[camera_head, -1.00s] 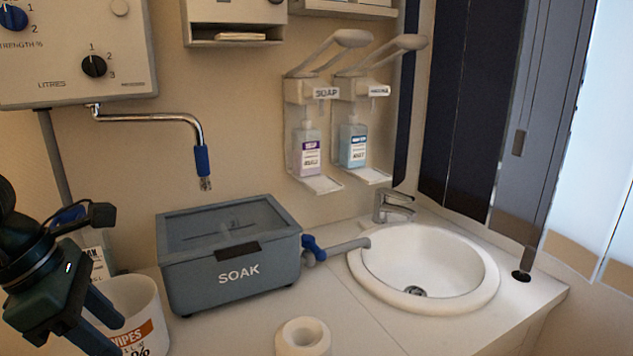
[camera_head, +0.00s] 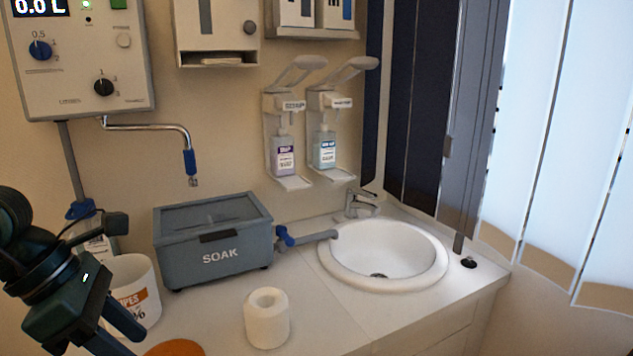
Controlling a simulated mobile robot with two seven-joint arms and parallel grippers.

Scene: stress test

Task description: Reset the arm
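My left arm comes in at the lower left edge. Its dark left gripper (camera_head: 132,342) points down and to the right in front of the white wipes tub (camera_head: 145,288), covering part of it. The two fingers stand apart with nothing seen between them, so it looks open and empty. The lower fingertip is close to the bottom edge of the picture. My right gripper and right arm are out of view.
A white roll (camera_head: 267,318) and part of an orange round thing (camera_head: 175,348) are in front. The sink (camera_head: 383,255) is right; a spout (camera_head: 155,127) and dispensers (camera_head: 322,140) hang on the wall.

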